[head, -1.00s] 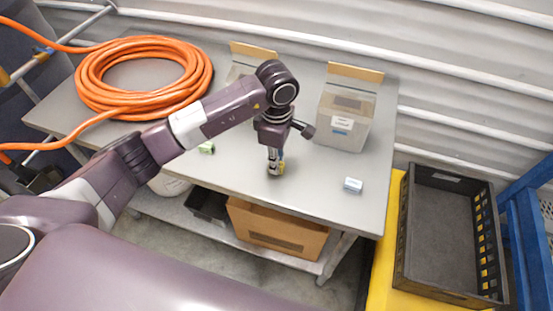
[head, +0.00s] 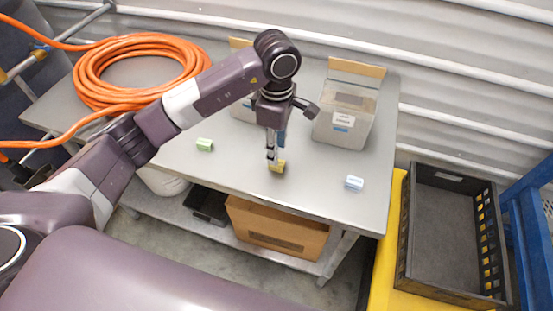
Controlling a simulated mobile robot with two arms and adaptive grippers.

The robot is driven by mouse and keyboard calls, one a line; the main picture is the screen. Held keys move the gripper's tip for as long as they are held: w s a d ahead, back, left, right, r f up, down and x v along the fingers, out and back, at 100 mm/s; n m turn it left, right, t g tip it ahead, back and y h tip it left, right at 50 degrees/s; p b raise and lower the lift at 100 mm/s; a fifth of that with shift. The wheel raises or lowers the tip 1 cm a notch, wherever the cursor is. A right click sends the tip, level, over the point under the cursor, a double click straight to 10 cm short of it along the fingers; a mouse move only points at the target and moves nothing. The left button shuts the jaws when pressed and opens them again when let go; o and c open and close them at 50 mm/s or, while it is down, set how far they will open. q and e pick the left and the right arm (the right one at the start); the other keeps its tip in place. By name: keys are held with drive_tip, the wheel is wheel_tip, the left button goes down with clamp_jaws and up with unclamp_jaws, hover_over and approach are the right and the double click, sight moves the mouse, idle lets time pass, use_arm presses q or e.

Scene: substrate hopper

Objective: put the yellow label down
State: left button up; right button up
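The yellow label (head: 278,167), a small block-like piece, is on the grey table (head: 320,185) near its front middle. My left gripper (head: 273,157) points down from above, with its fingertips just over and beside the label. Its fingers look apart, and the label shows more fully below them. Whether a fingertip still touches the label is hard to tell. My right gripper is not in view.
A green label (head: 205,145) lies to the left and a pale blue label (head: 354,183) to the right. A clear hopper (head: 341,128) stands behind; another (head: 240,108) is partly hidden by my arm. An orange hose (head: 90,85) fills the back left. A black crate (head: 448,232) stands right.

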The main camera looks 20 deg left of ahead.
use_arm(q)
wheel_tip(320, 180, up, 7)
drive_tip(key=b, duration=0.1)
drive_tip(key=shift+r, duration=0.1)
idle(0.6)
